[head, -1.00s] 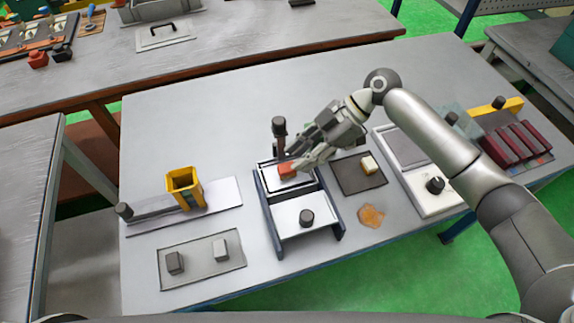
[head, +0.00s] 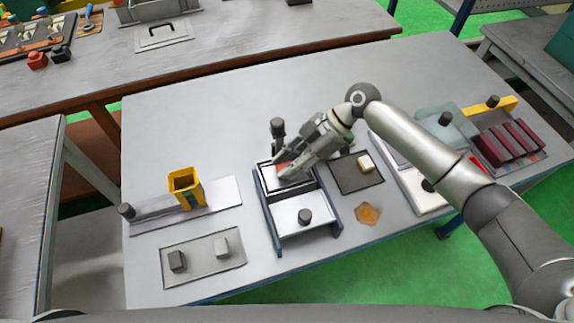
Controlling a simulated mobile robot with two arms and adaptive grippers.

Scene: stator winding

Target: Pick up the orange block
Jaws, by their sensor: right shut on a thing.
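The orange block (head: 284,168) shows as a small orange patch on the pale rear plate of the blue-sided fixture (head: 305,214). My right gripper (head: 285,171) is at the block, its fingers shut on it. The fingers hide much of the block. I cannot tell whether the block is touching the plate or just above it. My left gripper is not in the view.
A black knob on a post (head: 278,130) stands close behind the block. A dark mat (head: 348,181) with a cream block (head: 365,163) lies to the right. A yellow holder (head: 186,187) stands left. The grey table (head: 205,120) is clear at the back left.

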